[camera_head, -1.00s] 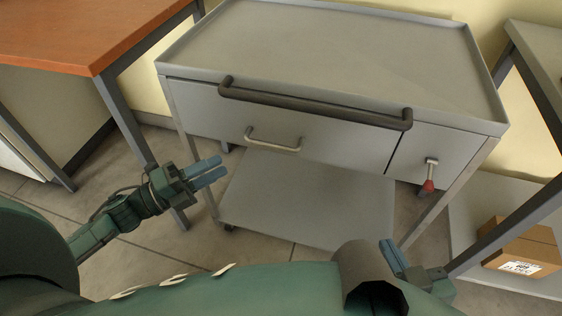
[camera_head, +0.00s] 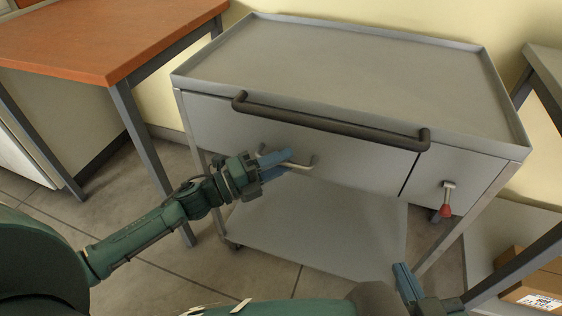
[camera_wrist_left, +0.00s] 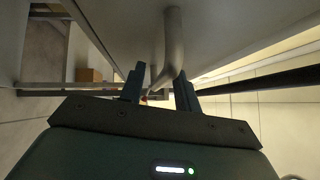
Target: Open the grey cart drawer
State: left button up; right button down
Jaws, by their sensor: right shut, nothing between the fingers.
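The grey cart (camera_head: 350,65) stands ahead of me. Its wide drawer front (camera_head: 350,165) sits flush with the cart, so the drawer is closed. The drawer's light metal handle (camera_head: 314,163) is partly hidden by my left gripper (camera_head: 284,161). In the left wrist view, the open fingers of the left gripper (camera_wrist_left: 158,90) stand on either side of the handle (camera_wrist_left: 174,45), with gaps visible. My right gripper (camera_head: 406,282) is shut and empty, low in front of the cart's lower shelf.
A thick dark push bar (camera_head: 330,122) runs above the drawer. A small compartment (camera_head: 470,170) with a red-tipped latch (camera_head: 446,208) is at the right. An orange-topped table (camera_head: 110,40) stands left, and a cardboard box (camera_head: 535,283) lies lower right. The cart top is bare.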

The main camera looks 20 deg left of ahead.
pick_arm(q)
jog(key=shift+w+d, duration=0.1)
jog(key=shift+w, duration=0.05)
grip_shut()
dwell(0.6)
